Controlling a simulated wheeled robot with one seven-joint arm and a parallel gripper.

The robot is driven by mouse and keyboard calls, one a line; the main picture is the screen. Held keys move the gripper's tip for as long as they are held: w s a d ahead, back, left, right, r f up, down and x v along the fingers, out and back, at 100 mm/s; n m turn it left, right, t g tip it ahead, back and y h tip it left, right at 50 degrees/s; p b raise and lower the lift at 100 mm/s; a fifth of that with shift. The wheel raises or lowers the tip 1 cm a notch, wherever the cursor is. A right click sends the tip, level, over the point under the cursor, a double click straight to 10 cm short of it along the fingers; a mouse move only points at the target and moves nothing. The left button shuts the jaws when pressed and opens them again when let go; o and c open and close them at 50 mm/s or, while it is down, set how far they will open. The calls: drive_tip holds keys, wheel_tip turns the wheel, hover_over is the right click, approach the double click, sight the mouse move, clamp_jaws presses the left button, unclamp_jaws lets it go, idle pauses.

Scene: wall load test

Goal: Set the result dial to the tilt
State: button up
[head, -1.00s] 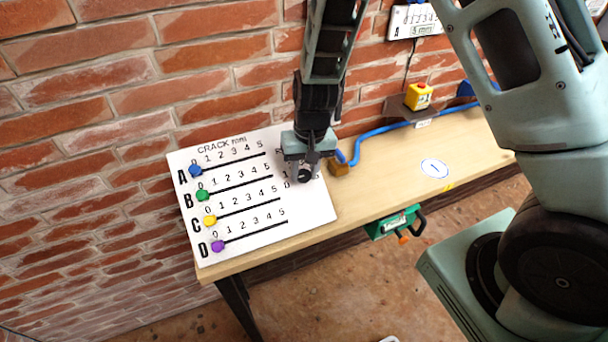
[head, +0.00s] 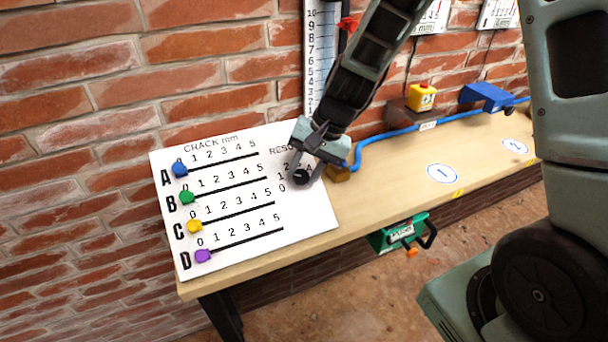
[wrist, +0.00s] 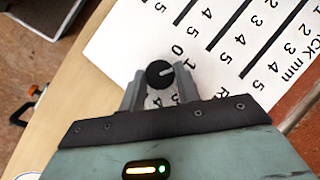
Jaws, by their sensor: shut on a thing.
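The result dial is a round black knob (wrist: 160,74) with a pale pointer line, on the white board (head: 300,222). In the wrist view my gripper (wrist: 160,86) has its two fingers on either side of the knob, shut on it. The knob's pointer aims to the right and slightly up in that view, near the printed 0 and 1. In the head view my gripper (head: 304,172) covers most of the dial and part of the "RESULT" print. A vertical scale (head: 322,60) with a red marker (head: 348,23) stands on the wall behind my arm.
The board has blue (head: 180,169), green (head: 187,197), yellow (head: 194,226) and purple (head: 203,256) sliders at their left ends. A green device (head: 398,234) hangs at the front edge.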

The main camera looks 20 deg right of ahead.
idle(0.3)
drive_tip(key=o, duration=1)
drive_tip(key=shift+c, duration=0.2)
drive_tip(key=shift+r, duration=0.15)
drive_tip(key=v, duration=1.7)
drive_tip(key=shift+r, duration=0.1)
drive_tip(key=s+a+f+n+h, duration=0.2)
drive_tip(key=s+a+n, duration=0.4)
drive_tip(key=s, duration=0.4)
drive_tip(key=s+a+f+n+g+h, duration=0.1)
drive_tip(key=s+a+f+n, duration=0.3)
drive_tip(key=s+a+n, duration=0.3)
drive_tip(key=s+n, duration=0.1)
drive_tip(key=s, duration=0.3)
drive_tip(key=shift+a+f+h, duration=0.2)
drive_tip(key=shift+f+h, duration=0.2)
